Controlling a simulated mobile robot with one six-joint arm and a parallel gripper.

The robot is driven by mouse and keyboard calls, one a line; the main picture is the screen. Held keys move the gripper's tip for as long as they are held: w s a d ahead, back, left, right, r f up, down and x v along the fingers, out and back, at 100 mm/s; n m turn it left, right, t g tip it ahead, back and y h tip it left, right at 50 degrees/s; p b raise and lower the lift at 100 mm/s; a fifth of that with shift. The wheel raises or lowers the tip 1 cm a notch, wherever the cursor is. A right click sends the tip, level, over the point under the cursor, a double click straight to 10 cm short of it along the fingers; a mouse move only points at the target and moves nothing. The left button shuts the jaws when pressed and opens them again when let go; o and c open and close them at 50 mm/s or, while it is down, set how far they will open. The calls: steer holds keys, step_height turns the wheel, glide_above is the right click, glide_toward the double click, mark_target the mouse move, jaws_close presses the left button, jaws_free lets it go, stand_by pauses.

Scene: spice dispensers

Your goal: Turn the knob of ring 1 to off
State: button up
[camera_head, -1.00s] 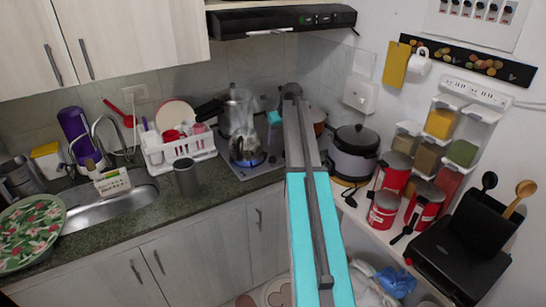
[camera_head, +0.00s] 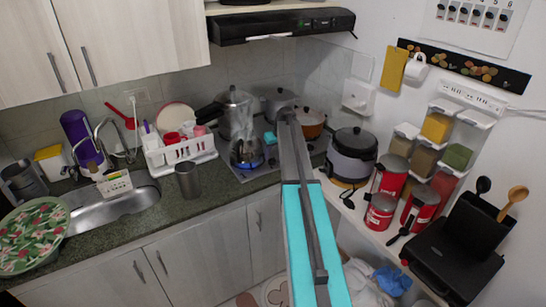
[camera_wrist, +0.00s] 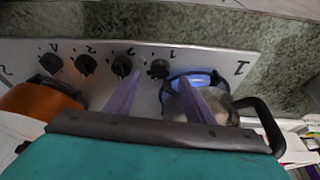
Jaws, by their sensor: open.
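The knob of ring 1 (camera_wrist: 159,69) is a dark round knob on the pale stove panel (camera_wrist: 225,62), beside a printed 1 in the wrist view. My gripper (camera_wrist: 160,80) is open, with one finger on each side of this knob in the picture. I cannot tell whether the fingers touch it. Ring 1 carries a small steaming kettle (camera_head: 246,151), which shows partly behind the right finger in the wrist view (camera_wrist: 215,103). A blue flame (camera_head: 247,163) burns under it.
The knobs of ring 2 (camera_wrist: 122,66), ring 3 (camera_wrist: 86,65) and ring 4 (camera_wrist: 51,63) sit in a row to the left. An orange pot (camera_wrist: 38,100) stands near them. A tall steel pot (camera_head: 235,112) and a rice cooker (camera_head: 352,157) flank my arm in the head view.

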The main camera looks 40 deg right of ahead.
mark_target(273, 159)
steer(key=shift+p+x, duration=0.7)
steer(key=shift+x, duration=1.4)
steer(key=shift+c, duration=0.5)
steer(key=c, duration=1)
steer(key=shift+o, duration=0.2)
